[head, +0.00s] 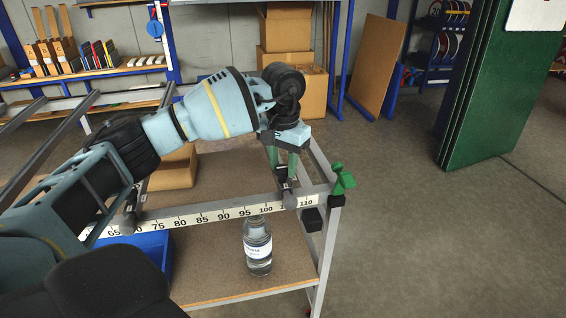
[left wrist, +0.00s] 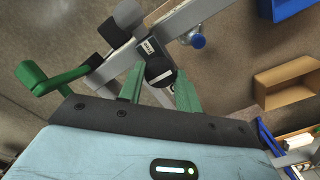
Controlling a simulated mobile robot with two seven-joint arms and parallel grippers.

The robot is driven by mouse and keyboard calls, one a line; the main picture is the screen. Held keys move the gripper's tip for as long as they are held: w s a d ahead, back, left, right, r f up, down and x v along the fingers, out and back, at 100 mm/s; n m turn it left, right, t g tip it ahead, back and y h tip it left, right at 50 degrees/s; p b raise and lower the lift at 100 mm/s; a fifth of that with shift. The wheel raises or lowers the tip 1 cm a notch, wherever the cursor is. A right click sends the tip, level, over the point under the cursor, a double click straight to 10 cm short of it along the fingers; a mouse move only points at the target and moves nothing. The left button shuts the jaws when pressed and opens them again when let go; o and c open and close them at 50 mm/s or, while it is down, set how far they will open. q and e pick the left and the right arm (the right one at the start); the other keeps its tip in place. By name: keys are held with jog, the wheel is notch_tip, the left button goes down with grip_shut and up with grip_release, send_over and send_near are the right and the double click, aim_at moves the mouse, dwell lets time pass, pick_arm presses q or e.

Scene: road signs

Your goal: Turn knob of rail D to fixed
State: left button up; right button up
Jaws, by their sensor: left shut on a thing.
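My left gripper (head: 287,180) reaches down to the front rail (head: 205,218) with the number scale, close to its right end. Its green fingers are shut on a dark round knob (left wrist: 160,72) on that rail. In the left wrist view the fingers (left wrist: 158,88) stand on either side of the knob. A small label (left wrist: 149,47) sits beside it, too small to read. The fingers hide part of the knob, and I cannot tell its setting. My right gripper is not in view.
A green crank-like handle (head: 342,180) stands at the rail's right end, beside the gripper. A clear bottle (head: 257,246) and a blue bin (head: 150,250) are on the lower shelf. An open cardboard box (head: 175,168) lies behind. The floor at right is free.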

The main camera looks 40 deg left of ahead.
aim_at(283, 167)
pick_arm(q)
jog(key=o, duration=1)
jog(key=shift+c, duration=0.2)
jog(key=shift+r, duration=3.9)
